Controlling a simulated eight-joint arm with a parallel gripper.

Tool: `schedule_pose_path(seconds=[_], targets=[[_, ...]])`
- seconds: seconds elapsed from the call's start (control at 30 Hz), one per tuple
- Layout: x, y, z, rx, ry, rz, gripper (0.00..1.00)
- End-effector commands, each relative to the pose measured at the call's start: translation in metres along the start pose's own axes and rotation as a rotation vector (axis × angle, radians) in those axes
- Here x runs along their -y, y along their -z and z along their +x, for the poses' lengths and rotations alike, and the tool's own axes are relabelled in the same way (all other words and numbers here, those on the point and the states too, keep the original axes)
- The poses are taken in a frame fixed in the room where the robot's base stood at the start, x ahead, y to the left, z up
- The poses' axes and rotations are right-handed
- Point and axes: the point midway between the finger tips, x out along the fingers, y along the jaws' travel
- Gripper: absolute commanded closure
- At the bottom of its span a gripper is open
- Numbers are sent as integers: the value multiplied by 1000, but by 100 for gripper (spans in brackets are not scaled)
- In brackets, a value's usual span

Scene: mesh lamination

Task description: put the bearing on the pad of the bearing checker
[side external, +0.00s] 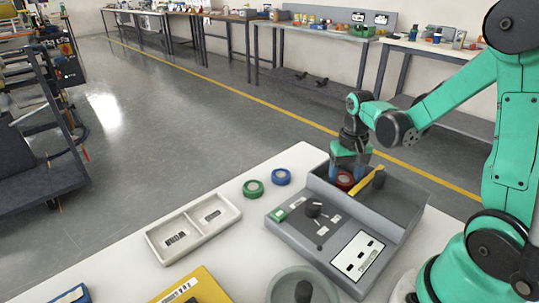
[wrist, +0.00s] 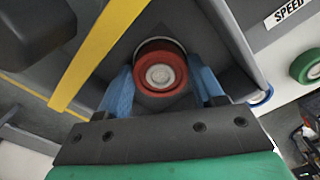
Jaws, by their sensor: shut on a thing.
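The red bearing (wrist: 160,72), with a pale centre, sits between the two blue fingers of my gripper (wrist: 163,82) in the wrist view. My gripper is shut on it. In the side external view the red bearing (side external: 345,181) shows low inside the walled bay of the grey bearing checker (side external: 399,197), partly hidden by the fingers of my gripper (side external: 349,172). A dark surface lies below the bearing in the wrist view. I cannot tell whether the bearing touches it, and the pad is not clearly visible.
A yellow bar (side external: 366,181) with a dark block stands close right of the bearing. A green ring (side external: 253,188) and a blue ring (side external: 281,177) lie on the white table left of the checker. A pale two-compartment tray (side external: 194,229) stands further left.

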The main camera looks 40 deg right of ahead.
Motion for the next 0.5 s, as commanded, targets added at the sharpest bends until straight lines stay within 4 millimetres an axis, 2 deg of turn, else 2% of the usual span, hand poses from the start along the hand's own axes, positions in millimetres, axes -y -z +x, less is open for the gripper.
schedule_pose_path(seconds=[0.37,0.4,0.5], targets=[[0,0,4,0,0,0,100],[0,0,5,0,0,0,36],[0,0,4,0,0,0,8]])
